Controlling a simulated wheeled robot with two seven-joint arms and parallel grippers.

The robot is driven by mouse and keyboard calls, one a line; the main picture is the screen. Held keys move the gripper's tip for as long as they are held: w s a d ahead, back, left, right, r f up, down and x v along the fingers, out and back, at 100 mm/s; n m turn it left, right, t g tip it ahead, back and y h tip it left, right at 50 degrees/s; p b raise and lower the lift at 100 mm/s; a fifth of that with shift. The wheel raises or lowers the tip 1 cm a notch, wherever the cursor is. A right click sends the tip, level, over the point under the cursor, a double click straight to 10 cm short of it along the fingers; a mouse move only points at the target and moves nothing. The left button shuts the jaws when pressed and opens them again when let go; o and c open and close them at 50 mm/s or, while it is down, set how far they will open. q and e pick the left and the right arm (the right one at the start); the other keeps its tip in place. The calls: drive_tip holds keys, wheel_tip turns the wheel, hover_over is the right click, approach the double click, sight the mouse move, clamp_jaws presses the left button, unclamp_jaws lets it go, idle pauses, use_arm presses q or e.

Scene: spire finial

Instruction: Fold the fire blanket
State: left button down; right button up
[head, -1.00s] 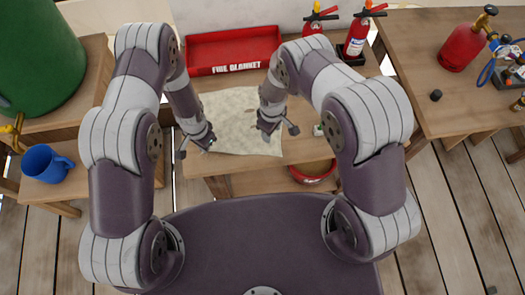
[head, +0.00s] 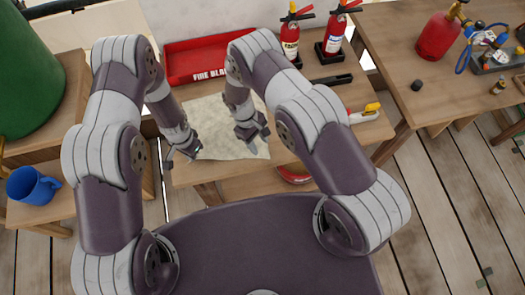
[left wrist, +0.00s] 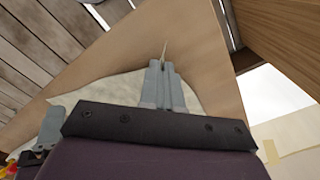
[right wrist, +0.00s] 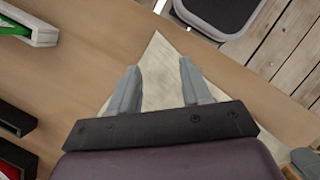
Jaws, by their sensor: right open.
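The fire blanket (head: 222,112), a cream cloth, lies spread on the wooden table in front of the red tray. My left gripper (head: 188,153) is at its front left corner in the head view. In the left wrist view its fingers (left wrist: 162,70) are together, with a thin pale edge of cloth standing up between the tips. My right gripper (head: 257,137) is over the front right part of the blanket. In the right wrist view its fingers (right wrist: 157,75) are apart, with a blanket corner (right wrist: 155,58) between and below them. My arms hide part of the cloth.
The red tray labelled FIRE BLANKET (head: 196,62) stands behind the cloth. Two fire extinguishers (head: 290,35) are at the back right. A black object (head: 332,80) and a yellow-tipped tool (head: 365,114) lie to the right.

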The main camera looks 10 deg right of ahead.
drive_tip(key=shift+x, duration=1.25)
use_arm(q)
drive_tip(key=shift+s, duration=0.1)
use_arm(e)
clamp_jaws()
